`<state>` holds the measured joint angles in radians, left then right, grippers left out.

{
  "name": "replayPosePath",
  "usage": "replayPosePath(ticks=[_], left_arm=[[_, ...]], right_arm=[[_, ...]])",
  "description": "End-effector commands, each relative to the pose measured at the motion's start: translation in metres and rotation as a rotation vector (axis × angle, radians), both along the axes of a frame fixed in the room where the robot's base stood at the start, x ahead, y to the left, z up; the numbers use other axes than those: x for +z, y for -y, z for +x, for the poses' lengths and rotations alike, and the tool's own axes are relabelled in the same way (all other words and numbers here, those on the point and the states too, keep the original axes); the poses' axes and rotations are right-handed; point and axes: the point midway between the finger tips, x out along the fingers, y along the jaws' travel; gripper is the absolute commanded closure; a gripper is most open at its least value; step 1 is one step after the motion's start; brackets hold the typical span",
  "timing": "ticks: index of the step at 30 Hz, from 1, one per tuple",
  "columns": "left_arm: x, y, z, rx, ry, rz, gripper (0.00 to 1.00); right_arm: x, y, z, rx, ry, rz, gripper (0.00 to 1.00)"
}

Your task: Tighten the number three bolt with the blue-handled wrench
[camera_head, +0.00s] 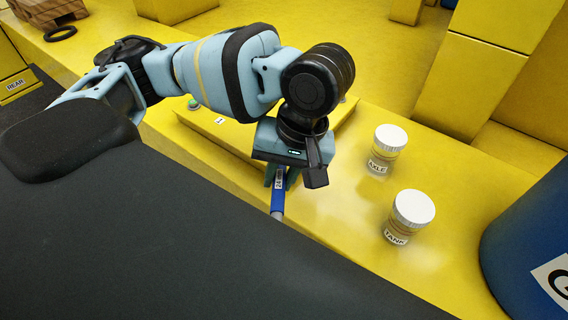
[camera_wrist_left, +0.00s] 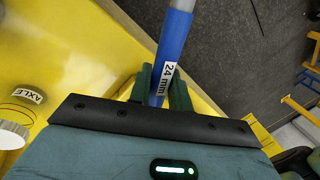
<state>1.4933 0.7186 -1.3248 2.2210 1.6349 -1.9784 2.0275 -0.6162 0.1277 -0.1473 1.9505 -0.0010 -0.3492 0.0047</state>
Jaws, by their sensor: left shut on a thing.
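The blue-handled wrench (camera_head: 277,201) hangs from my left gripper (camera_head: 282,178), which is shut on its handle. In the left wrist view, the blue handle (camera_wrist_left: 175,40) carries a "24 mm" label and passes between the fingers of the left gripper (camera_wrist_left: 164,88). The grey end of the wrench runs off toward the dark edge in the head view, and its tip is hidden. A raised yellow plate (camera_head: 228,133) lies behind the arm, with a small label and a greenish bolt (camera_head: 193,104) at its left. My arm covers much of the plate. I cannot make out the number three bolt. My right gripper is not in view.
White-lidded jars marked AXLE (camera_head: 390,138) and TANK (camera_head: 413,207) stand right of the gripper on the yellow deck (camera_head: 335,215). A blue drum (camera_head: 525,245) is at the far right. A wooden block (camera_head: 50,12) and a black ring (camera_head: 60,33) lie at the upper left.

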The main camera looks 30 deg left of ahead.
Motion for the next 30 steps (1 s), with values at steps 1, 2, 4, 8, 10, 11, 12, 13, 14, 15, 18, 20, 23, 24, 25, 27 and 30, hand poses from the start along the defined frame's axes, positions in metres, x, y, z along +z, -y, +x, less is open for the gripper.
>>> replayPosePath(ticks=[1,2,4,8,10,11,12,13,14,15,18,20,23,24,25,27,30], left_arm=[[-0.004,-0.001,-0.001,-0.008,-0.001,0.001,1.00],[-0.006,-0.002,-0.002,-0.013,-0.001,0.001,1.00],[-0.012,-0.003,-0.002,-0.026,-0.001,0.001,1.00],[-0.019,-0.005,-0.003,-0.044,0.000,0.001,1.00],[-0.022,-0.006,-0.004,-0.053,-0.001,0.002,1.00],[-0.023,-0.006,-0.004,-0.055,-0.001,0.001,1.00],[-0.025,-0.006,-0.004,-0.058,-0.001,0.001,1.00],[-0.025,-0.007,-0.004,-0.060,-0.001,0.002,1.00],[-0.026,-0.007,-0.004,-0.061,0.000,0.002,1.00],[-0.026,-0.007,-0.004,-0.063,0.000,0.002,1.00],[-0.027,-0.007,-0.004,-0.065,0.000,0.002,1.00],[-0.027,-0.007,-0.004,-0.065,0.000,0.002,1.00],[-0.027,-0.007,-0.004,-0.065,0.000,0.002,1.00],[-0.027,-0.007,-0.004,-0.065,0.000,0.002,1.00],[-0.027,-0.007,-0.004,-0.064,0.000,0.002,1.00],[-0.027,-0.007,-0.004,-0.064,0.000,0.002,1.00],[-0.027,-0.007,-0.004,-0.064,0.000,0.002,1.00]], right_arm=[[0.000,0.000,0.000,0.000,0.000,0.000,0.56],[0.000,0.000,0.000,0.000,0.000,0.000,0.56],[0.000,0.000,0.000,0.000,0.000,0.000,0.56],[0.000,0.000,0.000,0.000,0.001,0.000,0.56],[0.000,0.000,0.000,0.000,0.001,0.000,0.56],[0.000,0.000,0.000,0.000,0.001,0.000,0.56],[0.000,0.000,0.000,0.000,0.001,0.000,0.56],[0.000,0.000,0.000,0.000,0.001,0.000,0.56],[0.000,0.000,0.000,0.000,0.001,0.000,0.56],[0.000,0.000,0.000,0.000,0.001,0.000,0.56],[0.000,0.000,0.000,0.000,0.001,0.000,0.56],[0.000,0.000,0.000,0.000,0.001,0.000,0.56],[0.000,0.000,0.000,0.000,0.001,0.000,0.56],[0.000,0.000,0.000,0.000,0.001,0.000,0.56],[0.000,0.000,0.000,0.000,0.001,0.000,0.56],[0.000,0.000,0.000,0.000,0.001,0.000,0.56],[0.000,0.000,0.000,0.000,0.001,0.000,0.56]])
